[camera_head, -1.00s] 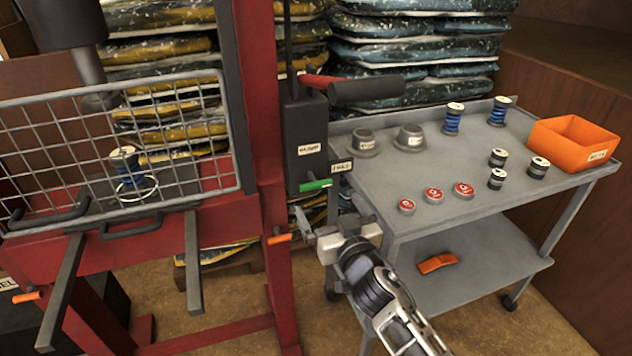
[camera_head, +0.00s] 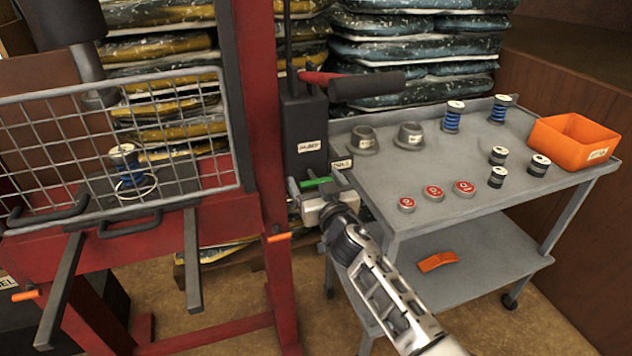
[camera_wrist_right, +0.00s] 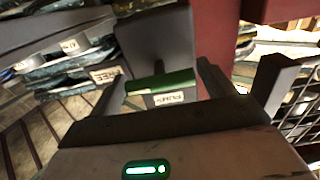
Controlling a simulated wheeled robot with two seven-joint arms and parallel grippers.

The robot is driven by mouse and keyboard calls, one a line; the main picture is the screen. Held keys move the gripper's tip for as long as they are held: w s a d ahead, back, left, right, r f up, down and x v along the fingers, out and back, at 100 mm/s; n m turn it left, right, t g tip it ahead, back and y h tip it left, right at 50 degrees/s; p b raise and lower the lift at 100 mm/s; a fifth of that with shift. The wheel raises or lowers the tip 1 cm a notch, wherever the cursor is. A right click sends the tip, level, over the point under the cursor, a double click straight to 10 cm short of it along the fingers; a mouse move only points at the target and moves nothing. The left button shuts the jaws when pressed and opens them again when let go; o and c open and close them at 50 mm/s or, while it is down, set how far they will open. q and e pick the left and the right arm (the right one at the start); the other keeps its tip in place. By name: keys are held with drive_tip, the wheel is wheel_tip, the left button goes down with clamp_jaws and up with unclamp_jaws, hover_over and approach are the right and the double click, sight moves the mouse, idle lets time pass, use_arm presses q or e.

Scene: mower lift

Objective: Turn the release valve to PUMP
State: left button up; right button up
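The release valve's green handle (camera_head: 315,183) sits low on the dark pump block (camera_head: 303,135) on the red press frame. It also shows in the right wrist view (camera_wrist_right: 160,82), with a small white label (camera_wrist_right: 168,97) just below it, too blurred to read surely. My right gripper (camera_head: 317,186) is open at the valve, one finger on each side of the green handle. In the right wrist view there are gaps between the handle and both fingers. Another white label (camera_wrist_right: 104,75) is to the left. My left gripper is not in view.
A grey cart (camera_head: 450,225) stands right of the pump, with red-topped discs, spools, two grey cups and an orange bin (camera_head: 572,145). A mesh guard (camera_head: 120,140) covers the press at left. The pump lever (camera_head: 365,86) sticks out above the valve.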

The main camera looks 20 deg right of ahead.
drive_tip(key=shift+c, duration=0.5)
drive_tip(key=shift+n, duration=0.3)
drive_tip(key=n, duration=0.3)
drive_tip(key=shift+f+b, duration=0.1)
drive_tip(key=shift+b, duration=0.2)
drive_tip(key=n, duration=0.9)
drive_tip(key=shift+a+n+b, duration=0.1)
drive_tip(key=shift+n+b, duration=0.2)
drive_tip(key=shift+b, duration=0.05)
drive_tip(key=n, duration=0.4)
drive_tip(key=shift+n, duration=0.3)
drive_tip(key=o, duration=0.9)
